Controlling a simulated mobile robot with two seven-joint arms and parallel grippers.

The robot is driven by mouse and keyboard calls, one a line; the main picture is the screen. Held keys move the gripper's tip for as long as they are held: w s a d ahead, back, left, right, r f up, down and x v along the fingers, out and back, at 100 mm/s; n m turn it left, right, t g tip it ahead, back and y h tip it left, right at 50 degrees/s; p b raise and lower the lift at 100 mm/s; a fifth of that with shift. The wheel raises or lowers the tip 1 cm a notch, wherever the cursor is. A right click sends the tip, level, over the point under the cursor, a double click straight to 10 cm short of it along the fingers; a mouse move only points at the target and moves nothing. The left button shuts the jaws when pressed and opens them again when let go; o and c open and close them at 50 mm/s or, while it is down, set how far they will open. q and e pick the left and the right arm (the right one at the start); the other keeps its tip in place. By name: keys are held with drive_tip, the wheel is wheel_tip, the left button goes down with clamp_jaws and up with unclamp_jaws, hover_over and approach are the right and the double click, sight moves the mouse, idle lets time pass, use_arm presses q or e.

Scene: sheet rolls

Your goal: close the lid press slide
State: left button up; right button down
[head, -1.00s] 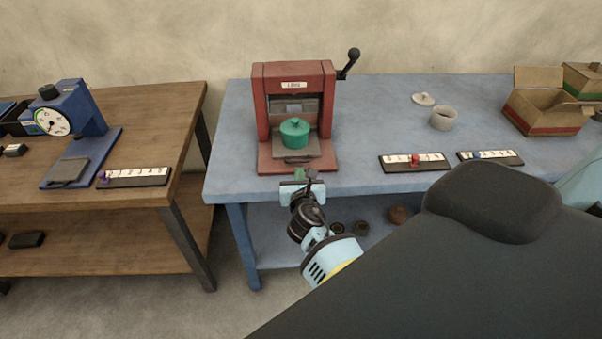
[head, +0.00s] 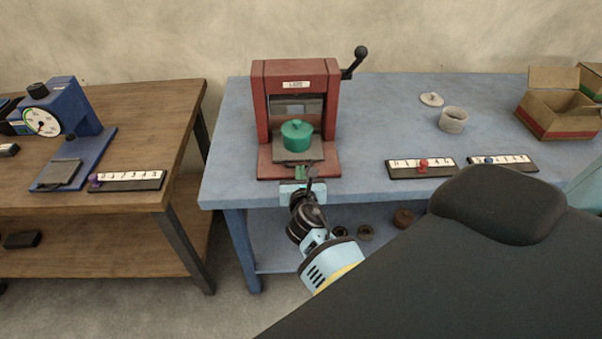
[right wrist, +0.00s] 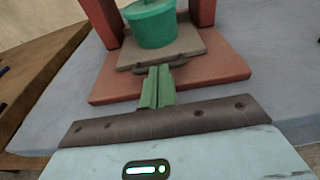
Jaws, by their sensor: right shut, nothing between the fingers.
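The red lid press (head: 296,115) stands on the blue table with its black lever at upper right. Its grey slide (head: 298,152) sticks out at the front and bears a green lidded pot (head: 297,135). In the right wrist view the slide (right wrist: 190,46) has a dark handle (right wrist: 155,67) on its front edge, above the red base (right wrist: 225,70). My right gripper (head: 310,175) is shut and empty at the front of the press. In the wrist view its closed fingertips (right wrist: 157,74) are at the handle; I cannot tell whether they touch. My left gripper is not in view.
Two slider strips with a red knob (head: 423,165) and a blue knob (head: 488,161) lie right of the press. A pale cup (head: 453,120), a small lid (head: 431,99) and an open carton (head: 556,112) stand farther right. A wooden table (head: 150,120) with a blue gauge device is at left.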

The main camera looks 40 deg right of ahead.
drive_tip(key=shift+w, duration=0.1)
drive_tip(key=shift+r+x, duration=0.2)
drive_tip(key=shift+x, duration=0.8)
drive_tip(key=shift+r+x, duration=0.15)
drive_tip(key=shift+x, duration=0.85)
drive_tip(key=shift+d, duration=0.1)
